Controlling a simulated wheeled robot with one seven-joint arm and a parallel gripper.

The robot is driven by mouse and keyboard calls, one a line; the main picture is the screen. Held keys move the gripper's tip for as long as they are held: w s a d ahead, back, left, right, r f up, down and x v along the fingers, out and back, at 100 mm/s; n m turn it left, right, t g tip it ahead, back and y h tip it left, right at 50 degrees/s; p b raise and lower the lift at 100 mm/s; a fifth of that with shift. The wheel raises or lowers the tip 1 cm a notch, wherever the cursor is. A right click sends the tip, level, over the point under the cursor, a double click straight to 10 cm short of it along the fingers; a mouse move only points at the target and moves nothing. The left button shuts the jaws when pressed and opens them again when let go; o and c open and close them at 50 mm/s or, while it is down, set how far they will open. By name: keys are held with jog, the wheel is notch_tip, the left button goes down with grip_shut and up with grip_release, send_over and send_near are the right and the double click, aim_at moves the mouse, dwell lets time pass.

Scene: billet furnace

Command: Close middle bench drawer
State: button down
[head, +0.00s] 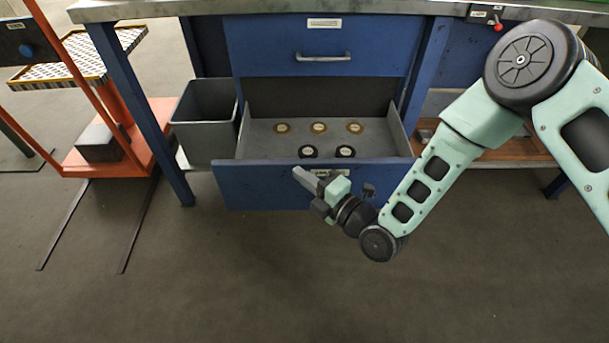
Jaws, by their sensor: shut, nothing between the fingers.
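The bench's blue drawer (262,188) is pulled out toward me, below a shut upper drawer (265,50) with a bar handle. My gripper (299,174) is shut and empty. It is at the top of the open drawer's front panel, near the middle, and hides part of it. I cannot tell whether it touches the panel. The open drawer's handle is hidden.
A grey bin (205,115) stands left of the open drawer, by a blue bench leg (140,105). An orange lift cart (110,150) with forks on the floor is at the left. A wooden shelf (530,145) is at the right. The floor in front is clear.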

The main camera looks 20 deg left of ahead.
jog(key=shift+w, duration=0.3)
jog(key=shift+a, duration=0.1)
